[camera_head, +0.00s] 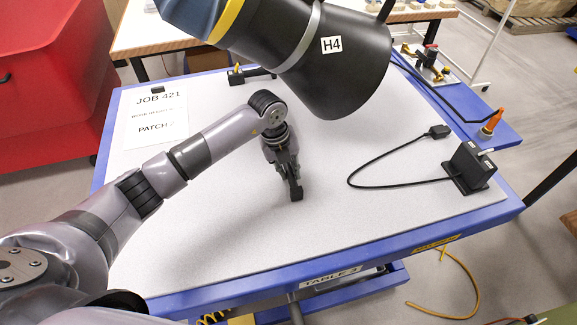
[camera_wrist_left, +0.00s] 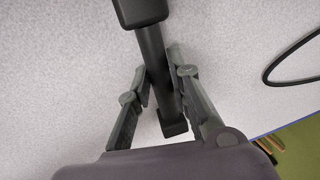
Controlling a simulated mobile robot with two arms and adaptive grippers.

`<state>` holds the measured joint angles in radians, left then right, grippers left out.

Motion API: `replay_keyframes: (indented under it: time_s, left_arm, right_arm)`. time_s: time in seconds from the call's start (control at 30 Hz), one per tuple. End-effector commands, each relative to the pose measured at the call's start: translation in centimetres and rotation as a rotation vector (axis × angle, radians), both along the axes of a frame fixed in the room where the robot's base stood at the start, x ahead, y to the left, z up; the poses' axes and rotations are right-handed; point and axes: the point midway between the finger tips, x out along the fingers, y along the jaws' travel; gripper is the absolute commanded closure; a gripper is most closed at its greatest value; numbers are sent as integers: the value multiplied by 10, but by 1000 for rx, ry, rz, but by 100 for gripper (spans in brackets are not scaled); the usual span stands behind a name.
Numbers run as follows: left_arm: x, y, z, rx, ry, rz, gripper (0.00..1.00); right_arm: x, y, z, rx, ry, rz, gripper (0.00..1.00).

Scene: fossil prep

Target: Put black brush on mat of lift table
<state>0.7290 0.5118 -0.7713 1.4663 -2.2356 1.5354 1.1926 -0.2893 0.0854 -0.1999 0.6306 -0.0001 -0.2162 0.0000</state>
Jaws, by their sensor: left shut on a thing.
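The lift table is blue, with a "TABLE 3" label on its front edge (camera_head: 330,277). Its top carries a pale grey speckled mat (camera_head: 230,225), which also fills much of the left wrist view (camera_wrist_left: 65,70). My left gripper (camera_head: 288,176) points down over the middle of the mat. In the left wrist view the gripper (camera_wrist_left: 160,80) is shut on the black brush (camera_wrist_left: 158,50), with one finger on each side of its dark shaft. In the head view the brush's dark end (camera_head: 296,193) shows below the fingers; I cannot tell whether it touches the mat. My right gripper is out of view.
A big black hood marked H4 (camera_head: 340,75) hangs over the table's back. A paper sheet (camera_head: 157,118) lies at back left. A black stand (camera_head: 469,167) with a looping cable (camera_head: 370,185) is at right. The front of the mat is clear.

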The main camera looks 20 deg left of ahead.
Motion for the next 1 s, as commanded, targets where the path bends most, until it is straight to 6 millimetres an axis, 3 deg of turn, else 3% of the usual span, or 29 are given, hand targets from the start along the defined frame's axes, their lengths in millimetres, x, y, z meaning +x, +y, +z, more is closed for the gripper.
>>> replay_keyframes:
  time_s: [0.17,0.2,0.5,0.83,1.0]
  left_arm:
    - [1,0,-1,0,-2,-1,100]
    - [0,0,-2,0,-1,0,80]
    - [1,0,-1,0,-1,0,61]
    - [1,1,2,-1,-4,1,61]
    - [-1,6,24,2,-8,-1,61]
  right_arm:
    - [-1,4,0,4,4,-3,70]
    - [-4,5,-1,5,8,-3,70]
    - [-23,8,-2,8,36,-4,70]
    - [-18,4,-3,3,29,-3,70]
    - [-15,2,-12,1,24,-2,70]
